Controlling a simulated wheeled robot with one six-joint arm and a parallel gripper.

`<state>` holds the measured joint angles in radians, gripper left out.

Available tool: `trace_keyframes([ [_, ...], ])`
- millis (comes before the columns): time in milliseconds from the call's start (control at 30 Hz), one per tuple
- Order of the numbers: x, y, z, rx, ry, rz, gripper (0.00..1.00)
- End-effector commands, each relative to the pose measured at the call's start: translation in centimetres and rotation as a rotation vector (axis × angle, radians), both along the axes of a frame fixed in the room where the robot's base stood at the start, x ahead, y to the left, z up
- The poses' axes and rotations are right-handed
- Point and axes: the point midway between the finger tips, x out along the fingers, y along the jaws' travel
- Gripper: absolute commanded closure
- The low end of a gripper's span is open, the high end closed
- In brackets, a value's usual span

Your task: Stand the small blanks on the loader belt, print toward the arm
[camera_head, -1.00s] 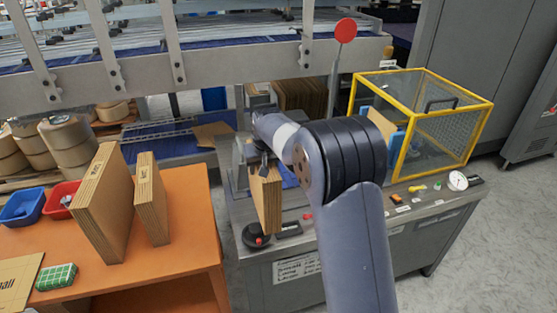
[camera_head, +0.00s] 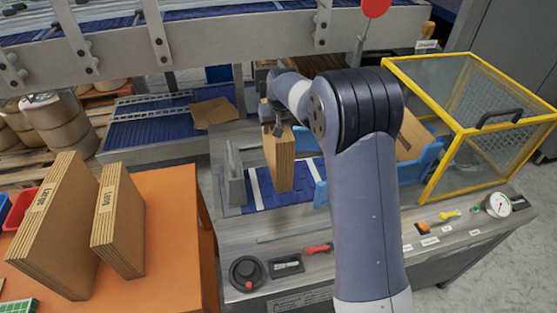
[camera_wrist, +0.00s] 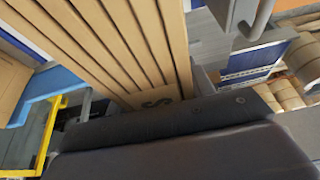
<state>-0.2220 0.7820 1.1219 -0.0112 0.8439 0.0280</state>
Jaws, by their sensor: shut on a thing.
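My gripper (camera_head: 274,122) is shut on the upper end of a bundle of small brown blanks (camera_head: 284,162). The bundle hangs upright over the loader belt (camera_head: 264,197), which is blue with white stripes. I cannot tell whether its lower edge touches the belt. In the wrist view the bundle (camera_wrist: 115,45) shows its layered edges close up, with part of a printed letter, seemingly an S, beside the dark jaw (camera_wrist: 170,125). The full print is hidden in the head view.
A grey side plate (camera_head: 235,175) stands left of the bundle and a blue guide (camera_head: 321,190) right of it. A yellow-framed guard cage (camera_head: 455,135) is at the right. Bundles marked Large (camera_head: 58,225) and Long (camera_head: 118,225) stand on the orange table (camera_head: 170,200).

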Motion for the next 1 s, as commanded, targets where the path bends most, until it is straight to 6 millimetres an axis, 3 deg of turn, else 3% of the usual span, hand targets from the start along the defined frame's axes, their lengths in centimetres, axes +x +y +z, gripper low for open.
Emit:
trace_keyframes([
  [133,-0.1,0.0,-2.8,-0.001,0.004,0.0,1.0],
  [600,0.0,0.0,-7.8,0.0,0.002,0.0,1.0],
  [967,0.0,0.0,-8.5,0.0,-0.002,0.0,1.0],
  [1000,0.0,0.0,-8.4,0.0,0.001,0.0,0.47],
])
